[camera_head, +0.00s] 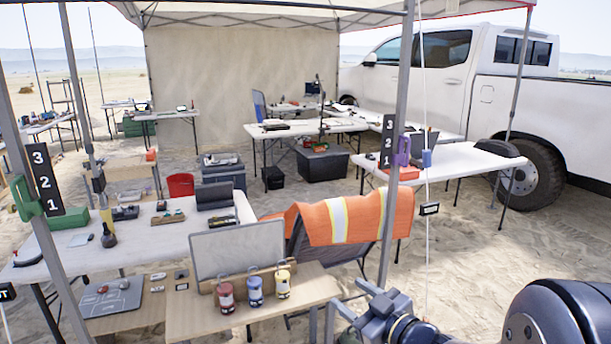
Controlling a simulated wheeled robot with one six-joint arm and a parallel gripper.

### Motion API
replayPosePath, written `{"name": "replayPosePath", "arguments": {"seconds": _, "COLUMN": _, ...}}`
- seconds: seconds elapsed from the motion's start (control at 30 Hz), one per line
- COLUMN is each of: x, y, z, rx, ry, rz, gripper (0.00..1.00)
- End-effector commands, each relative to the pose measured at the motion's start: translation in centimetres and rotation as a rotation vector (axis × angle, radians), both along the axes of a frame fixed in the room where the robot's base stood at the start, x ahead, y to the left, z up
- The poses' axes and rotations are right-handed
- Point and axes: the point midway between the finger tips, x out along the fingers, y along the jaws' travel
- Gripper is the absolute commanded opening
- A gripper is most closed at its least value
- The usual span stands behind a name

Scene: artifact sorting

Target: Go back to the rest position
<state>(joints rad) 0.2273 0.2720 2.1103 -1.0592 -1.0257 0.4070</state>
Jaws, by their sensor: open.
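My gripper (372,308) shows at the bottom edge, right of centre, at the end of my dark arm. Its jaws are open and nothing shows between them. It is seen just right of the near wooden table (200,322), in front of the chair with the orange vest; how far apart they are I cannot tell. The lower part of the gripper is cut off by the picture edge.
Red (226,297), blue (255,291) and yellow-white (283,283) containers hang or stand at the near table's front. An orange vest (340,220) drapes over a chair. A tent pole (396,150) rises behind my gripper. Open sand (500,255) lies right.

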Motion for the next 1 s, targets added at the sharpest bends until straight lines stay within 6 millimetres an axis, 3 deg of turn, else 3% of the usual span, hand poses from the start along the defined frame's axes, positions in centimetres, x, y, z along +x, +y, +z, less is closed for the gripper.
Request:
{"name": "replayPosePath", "arguments": {"seconds": 0.33, "x": 0.5, "y": -2.8, "z": 0.7, "rx": -0.069, "ry": 0.063, "rz": -0.213, "gripper": 0.53}}
{"name": "replayPosePath", "arguments": {"seconds": 0.7, "x": -0.4, "y": -5.7, "z": 0.7, "rx": -0.114, "ry": 0.164, "rz": -0.409, "gripper": 0.53}}
{"name": "replayPosePath", "arguments": {"seconds": 1.0, "x": -1.2, "y": -6.7, "z": 0.5, "rx": -0.125, "ry": 0.216, "rz": -0.480, "gripper": 0.53}}
